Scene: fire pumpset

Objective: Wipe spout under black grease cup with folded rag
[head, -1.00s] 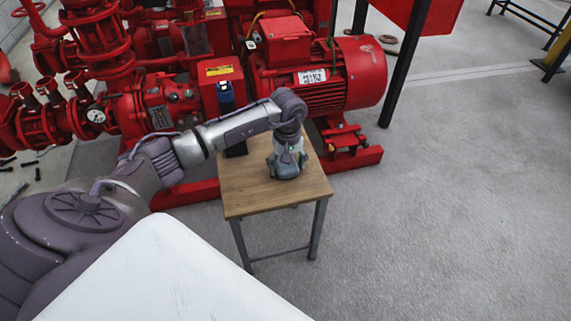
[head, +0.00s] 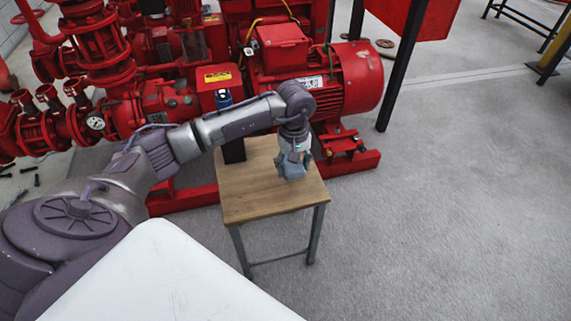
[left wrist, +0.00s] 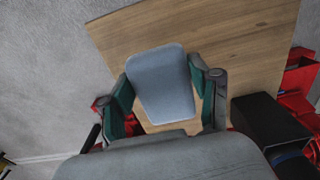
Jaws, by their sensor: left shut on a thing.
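The folded rag is a flat, blue-grey pad (left wrist: 162,82) with rounded corners in the left wrist view. My left gripper (left wrist: 164,98) is shut on it, with one green-lined finger at each side. In the head view this gripper (head: 293,170) is over the right part of the wooden table top, pointing down. I cannot tell whether the rag touches the wood. A dark cylinder with a blue band (head: 224,98) stands above a black block at the table's back left; I cannot tell whether it is the grease cup. I cannot make out the spout. My right gripper is not in view.
The small wooden table (head: 255,203) stands before the red pumpset (head: 345,85). The black block (head: 233,150) stands at its back left and shows in the left wrist view (left wrist: 266,122). The table's front is bare. Open grey floor (head: 450,200) lies to the right.

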